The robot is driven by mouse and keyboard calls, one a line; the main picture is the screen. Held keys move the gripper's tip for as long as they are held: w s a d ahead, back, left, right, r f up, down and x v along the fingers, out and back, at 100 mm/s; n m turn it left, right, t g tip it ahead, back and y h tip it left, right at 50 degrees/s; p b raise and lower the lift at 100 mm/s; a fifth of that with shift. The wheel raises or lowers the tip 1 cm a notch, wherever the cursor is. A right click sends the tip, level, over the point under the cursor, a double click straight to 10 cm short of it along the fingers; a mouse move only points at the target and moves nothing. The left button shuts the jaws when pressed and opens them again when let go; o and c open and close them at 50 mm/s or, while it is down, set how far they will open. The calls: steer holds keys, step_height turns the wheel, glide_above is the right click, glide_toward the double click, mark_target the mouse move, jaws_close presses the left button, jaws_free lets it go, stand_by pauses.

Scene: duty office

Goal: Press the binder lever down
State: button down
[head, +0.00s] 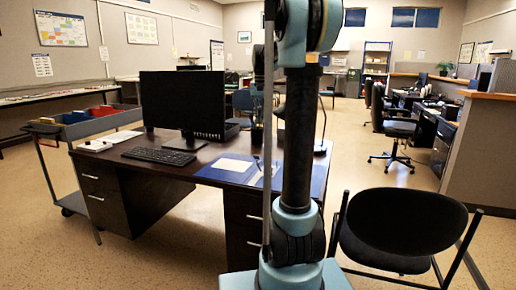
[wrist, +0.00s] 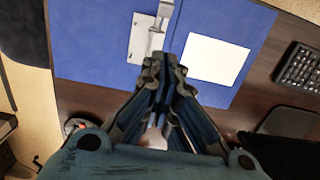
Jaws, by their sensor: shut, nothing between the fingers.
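The open blue binder lies on the dark desk, behind my arm in the head view (head: 212,172) and across the top of the wrist view (wrist: 95,45). A white sheet (wrist: 215,58) lies on one side of it. Its metal mechanism (wrist: 139,40) shows near the middle, with the pale metal lever (wrist: 160,14) at the top edge of the picture. My gripper (wrist: 163,66) is shut and empty, pointing at the binder with its fingertips just below the mechanism in the wrist view. The fingers hide part of the mechanism, and I cannot tell whether they touch it. My gripper is not distinguishable in the head view.
A monitor (head: 182,103) and keyboard (head: 159,155) stand on the desk (head: 120,168), left of the binder. A trolley with coloured files (head: 75,117) stands at far left. A black chair (head: 402,222) stands at right. Floor beyond the chair is open.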

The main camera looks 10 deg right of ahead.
steer(key=shift+s+a+f, duration=0.3)
steer(key=shift+s+f, duration=0.2)
steer(key=shift+f, duration=1.6)
steer(key=shift+s+a+f, duration=0.3)
steer(key=shift+s+f, duration=0.25)
steer(key=shift+f, duration=1.6)
steer(key=shift+s+a+f, duration=0.3)
steer(key=shift+s+f, duration=0.2)
steer(key=shift+f, duration=1.6)
steer(key=shift+s, duration=0.1)
